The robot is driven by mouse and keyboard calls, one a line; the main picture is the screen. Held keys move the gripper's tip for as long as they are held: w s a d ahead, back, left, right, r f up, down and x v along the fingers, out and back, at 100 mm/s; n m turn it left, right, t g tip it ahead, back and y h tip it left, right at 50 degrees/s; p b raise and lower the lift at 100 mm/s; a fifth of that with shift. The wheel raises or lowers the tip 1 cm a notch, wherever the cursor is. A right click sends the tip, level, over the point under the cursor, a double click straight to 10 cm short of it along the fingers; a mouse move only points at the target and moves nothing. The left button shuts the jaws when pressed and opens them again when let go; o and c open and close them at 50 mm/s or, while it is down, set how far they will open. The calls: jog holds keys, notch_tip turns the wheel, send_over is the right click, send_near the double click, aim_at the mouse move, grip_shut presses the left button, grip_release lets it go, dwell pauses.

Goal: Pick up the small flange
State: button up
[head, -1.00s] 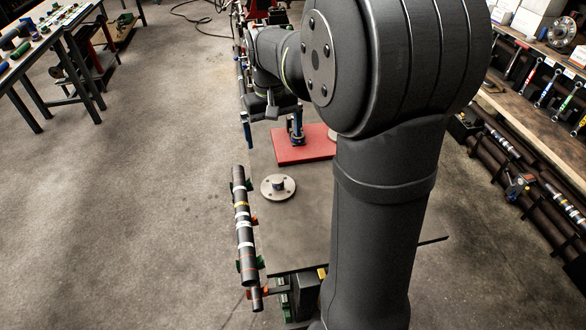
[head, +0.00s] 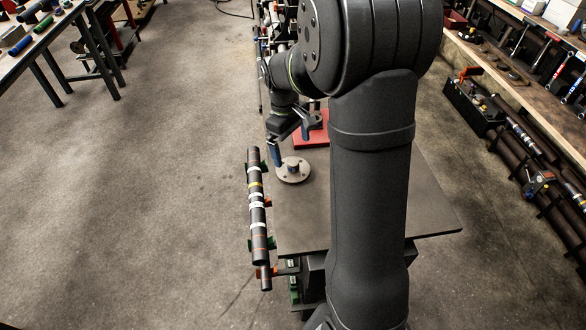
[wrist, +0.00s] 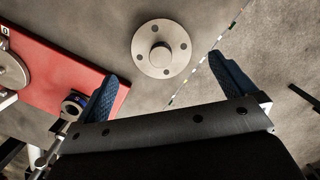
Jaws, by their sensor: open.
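The small flange (head: 293,170) is a grey metal disc with a raised hub and bolt holes. It lies flat on the dark table (head: 400,195), near the table's left edge. In the wrist view the flange (wrist: 161,48) is ahead of my gripper, roughly midway between the lines of the two fingers. My gripper (wrist: 165,78) is open and empty, with its blue fingertips spread wide. In the head view my gripper (head: 290,140) hangs just behind the flange. I cannot tell whether it touches the flange there.
A red plate (head: 312,137) lies behind the flange; it fills the left of the wrist view (wrist: 50,70) with metal parts on it. A workbench (head: 520,50) with tools is at the right.

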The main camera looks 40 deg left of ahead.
aim_at(293, 161)
jog(key=f, duration=0.7)
jog(key=shift+d+f, duration=0.15)
jog(key=shift+d, duration=0.05)
jog(key=shift+c, duration=0.4)
jog(key=c, duration=1)
